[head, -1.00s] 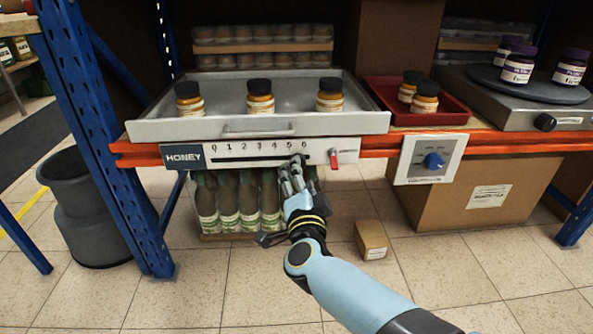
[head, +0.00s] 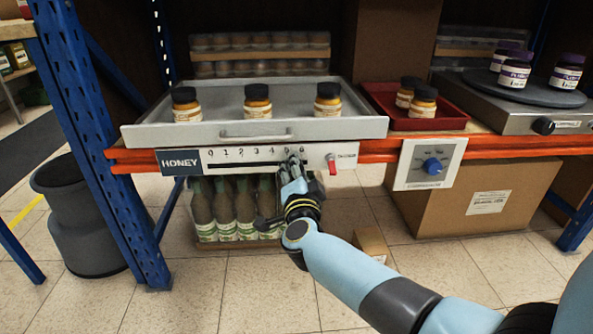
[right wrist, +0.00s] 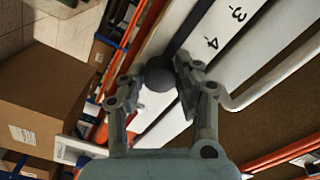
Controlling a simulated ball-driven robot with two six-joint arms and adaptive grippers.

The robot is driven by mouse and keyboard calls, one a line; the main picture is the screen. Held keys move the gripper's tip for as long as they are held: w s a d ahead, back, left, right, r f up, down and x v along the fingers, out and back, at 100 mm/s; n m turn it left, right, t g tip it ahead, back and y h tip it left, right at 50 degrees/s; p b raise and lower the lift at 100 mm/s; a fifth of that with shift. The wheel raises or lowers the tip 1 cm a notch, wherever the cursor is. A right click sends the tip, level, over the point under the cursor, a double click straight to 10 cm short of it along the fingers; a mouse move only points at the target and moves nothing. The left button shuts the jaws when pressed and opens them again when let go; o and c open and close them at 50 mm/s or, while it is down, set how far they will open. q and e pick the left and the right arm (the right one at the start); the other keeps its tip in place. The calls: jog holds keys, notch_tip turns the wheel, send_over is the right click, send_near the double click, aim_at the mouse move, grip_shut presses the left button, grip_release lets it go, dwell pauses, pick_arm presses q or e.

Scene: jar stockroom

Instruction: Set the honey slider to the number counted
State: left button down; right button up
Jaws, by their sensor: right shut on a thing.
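The HONEY panel (head: 182,161) is a white strip with a black slot and numbers 0 to 6, on the shelf's front edge. My right gripper (head: 293,166) is at the slot near 5 and 6, covering the knob in the head view. In the right wrist view, the round dark slider knob (right wrist: 158,74) sits between the fingers of the right gripper (right wrist: 157,88), with 4 and 3 printed farther along. Three amber jars with black lids stand in the grey tray (head: 165,133): left (head: 186,105), middle (head: 257,101), right (head: 327,100). My left gripper is out of view.
A red tray (head: 448,124) holds two similar jars. Bottles (head: 222,206) stand below. A blue upright (head: 100,150) and dark bin (head: 78,215) are left.

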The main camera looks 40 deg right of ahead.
aim_at(258, 164)
grip_shut()
jog(key=w+a, duration=0.1)
jog(key=a, duration=0.1)
jog(key=w+a, duration=0.2)
jog(key=a, duration=0.1)
jog(key=w+a, duration=0.1)
jog(key=a, duration=0.1)
jog(key=shift+w+a, duration=0.25)
jog(key=shift+w, duration=0.05)
jog(key=o, duration=0.9)
grip_release()
jog(key=shift+d, duration=0.1)
